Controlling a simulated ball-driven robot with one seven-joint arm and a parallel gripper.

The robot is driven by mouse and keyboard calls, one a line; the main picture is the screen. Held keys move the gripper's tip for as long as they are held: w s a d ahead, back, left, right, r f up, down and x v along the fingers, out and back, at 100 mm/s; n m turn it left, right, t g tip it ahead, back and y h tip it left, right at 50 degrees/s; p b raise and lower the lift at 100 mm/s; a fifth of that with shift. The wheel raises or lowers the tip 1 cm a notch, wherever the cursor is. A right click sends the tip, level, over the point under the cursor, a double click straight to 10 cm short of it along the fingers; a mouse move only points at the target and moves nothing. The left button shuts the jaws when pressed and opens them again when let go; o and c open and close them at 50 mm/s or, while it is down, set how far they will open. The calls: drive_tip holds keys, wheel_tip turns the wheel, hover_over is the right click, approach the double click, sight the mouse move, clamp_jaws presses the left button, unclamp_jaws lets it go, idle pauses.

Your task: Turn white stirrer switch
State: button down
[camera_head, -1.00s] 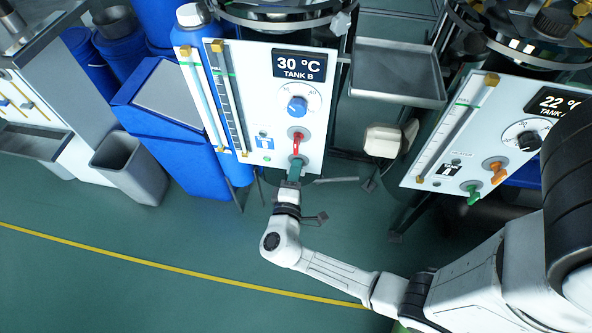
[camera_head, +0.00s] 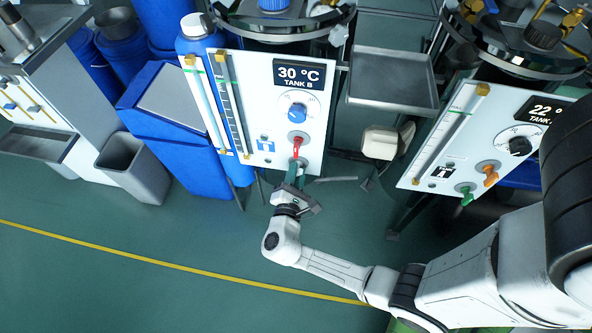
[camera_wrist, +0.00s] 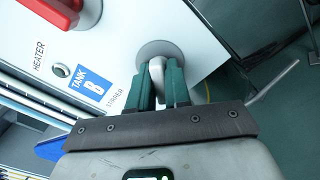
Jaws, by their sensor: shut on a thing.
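The white stirrer switch (camera_wrist: 157,72) stands on a round grey base at the corner of the white Tank B panel (camera_head: 259,120). In the wrist view the printed word "STIRRER" is beside it. My gripper (camera_wrist: 161,82) has its two dark green fingers closed on the switch, one on each side. In the head view my gripper (camera_head: 294,176) is at the lower edge of the Tank B panel, just below the red switch, and hides the white switch there. Its wide palm sits tilted.
The red heater switch (camera_wrist: 55,10) is close by on the same panel, above my gripper in the head view. A blue dial (camera_head: 297,112) and the 30 °C display are higher up. Another panel (camera_head: 462,140) with orange and green switches stands to the right.

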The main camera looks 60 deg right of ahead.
drive_tip(key=n+p, duration=0.1)
drive_tip(key=n, duration=0.2)
drive_tip(key=shift+n, duration=0.4)
drive_tip(key=shift+n+p, duration=0.8)
drive_tip(key=shift+n, duration=1.1)
drive_tip(key=shift+f, duration=0.1)
drive_tip(key=c, duration=1.2)
unclamp_jaws()
drive_tip(key=shift+o, duration=0.2)
drive_tip(key=shift+a, duration=0.1)
drive_tip(key=p+v, duration=0.1)
drive_tip(key=v, duration=0.9)
drive_tip(key=shift+s+a, duration=0.2)
drive_tip(key=shift+a, duration=0.1)
